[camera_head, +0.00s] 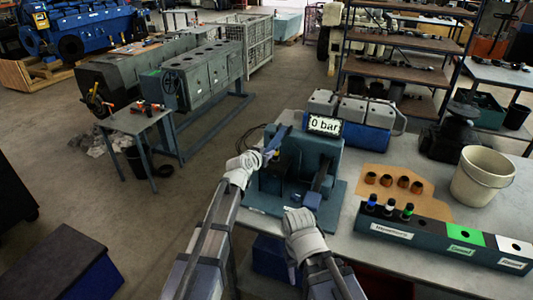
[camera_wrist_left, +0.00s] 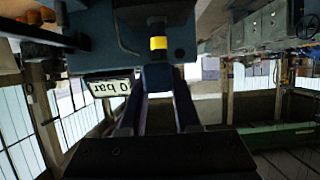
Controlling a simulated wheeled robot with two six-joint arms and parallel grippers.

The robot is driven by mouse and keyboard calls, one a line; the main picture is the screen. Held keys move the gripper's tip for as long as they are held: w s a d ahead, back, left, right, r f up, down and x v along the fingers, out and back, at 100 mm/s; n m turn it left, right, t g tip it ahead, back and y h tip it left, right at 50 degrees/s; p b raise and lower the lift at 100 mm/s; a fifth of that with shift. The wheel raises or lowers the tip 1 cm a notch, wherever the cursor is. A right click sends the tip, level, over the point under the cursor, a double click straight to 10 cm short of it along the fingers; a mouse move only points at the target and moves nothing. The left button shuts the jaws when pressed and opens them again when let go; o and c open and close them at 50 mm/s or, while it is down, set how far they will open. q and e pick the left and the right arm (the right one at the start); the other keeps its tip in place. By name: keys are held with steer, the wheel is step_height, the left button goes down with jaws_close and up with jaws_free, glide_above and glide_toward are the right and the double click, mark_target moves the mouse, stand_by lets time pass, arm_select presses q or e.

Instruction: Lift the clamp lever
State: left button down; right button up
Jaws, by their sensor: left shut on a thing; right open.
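The test stand (camera_head: 315,155) on the bench has a display reading "0 bar"; the display (camera_wrist_left: 110,86) also shows upside down in the left wrist view. The blue clamp lever (camera_head: 276,139) slants up at the stand's left side. My left gripper (camera_head: 265,156) is at this lever; in the left wrist view its fingers are shut on a dark blue piece (camera_wrist_left: 158,77), which looks like the lever's end. A yellow-banded part (camera_wrist_left: 158,43) is close by. My right gripper (camera_head: 298,222) is open, in front of the stand, below a second blue lever (camera_head: 318,183); its fingertips are hard to make out.
A rack (camera_head: 440,238) with three capped parts and green and white sections lies on the bench at right. Copper-coloured pieces (camera_head: 386,180) lie on cardboard behind it. A white bucket (camera_head: 482,177) stands further right. A blue-and-grey unit (camera_head: 352,120) is behind the stand.

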arm_select(q)
steer(key=shift+r+p, duration=0.35)
steer(key=shift+p, duration=0.25)
steer(key=w+r+g+y+p, duration=0.1)
steer(key=r+p, duration=0.4)
steer(key=p, duration=0.5)
steer(key=w+d+r+g+y+p, duration=0.1)
steer(key=w+r+g+p, duration=0.2)
steer(key=p, duration=0.7)
steer(key=shift+w+d+r+g, duration=0.15)
steer(key=shift+r+g, duration=1.25)
steer(key=c, duration=0.6)
jaws_free()
steer(key=shift+p, duration=0.3)
